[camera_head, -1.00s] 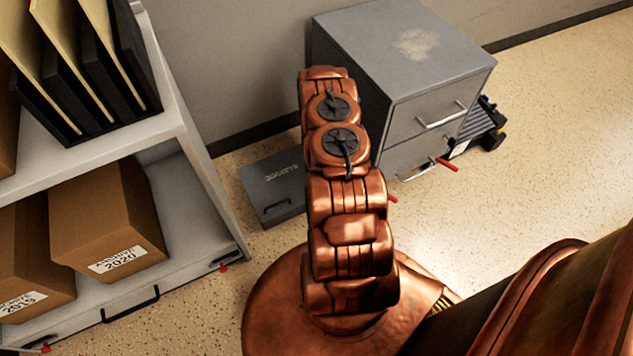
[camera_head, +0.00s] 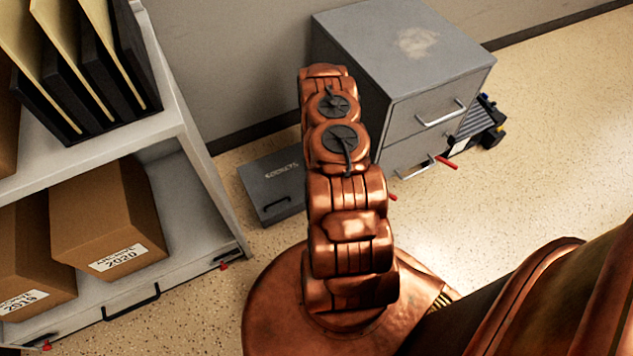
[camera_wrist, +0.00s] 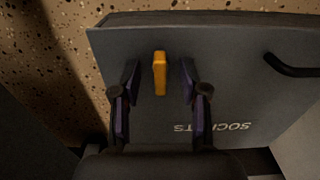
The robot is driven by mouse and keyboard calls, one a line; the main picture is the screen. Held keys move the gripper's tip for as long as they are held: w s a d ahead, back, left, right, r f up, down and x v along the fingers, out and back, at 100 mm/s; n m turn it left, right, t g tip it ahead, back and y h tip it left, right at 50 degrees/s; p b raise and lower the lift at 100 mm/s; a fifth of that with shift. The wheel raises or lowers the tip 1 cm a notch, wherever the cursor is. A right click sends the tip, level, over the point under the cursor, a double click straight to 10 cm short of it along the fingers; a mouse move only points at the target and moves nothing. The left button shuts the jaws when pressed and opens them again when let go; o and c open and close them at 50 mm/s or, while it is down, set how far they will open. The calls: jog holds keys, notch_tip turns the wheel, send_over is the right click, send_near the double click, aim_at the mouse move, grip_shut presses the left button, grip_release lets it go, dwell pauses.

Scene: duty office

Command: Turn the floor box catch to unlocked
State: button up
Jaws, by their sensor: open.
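The floor box (camera_head: 276,187) is a flat dark grey box marked "SOCKETS", on the floor between the shelf and the filing cabinet. In the wrist view its lid (camera_wrist: 240,75) fills much of the picture. A small orange catch (camera_wrist: 160,73) lies near the lid's edge, pointing along the picture's vertical. My gripper (camera_wrist: 160,84) is open, with one finger on each side of the catch and a gap showing on both sides. In the head view my arm hides the gripper, the catch and part of the box.
A black handle (camera_wrist: 291,67) is on the lid at the right. A shelf (camera_head: 205,170) with cardboard boxes is on the left. Speckled floor in front is clear.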

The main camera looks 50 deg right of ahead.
jog(key=shift+r, duration=0.1)
jog(key=shift+w+d+r, duration=0.1)
jog(key=shift+r, duration=0.45)
notch_tip(320, 180, up, 11)
jog(key=shift+f, duration=0.15)
dwell(0.8)
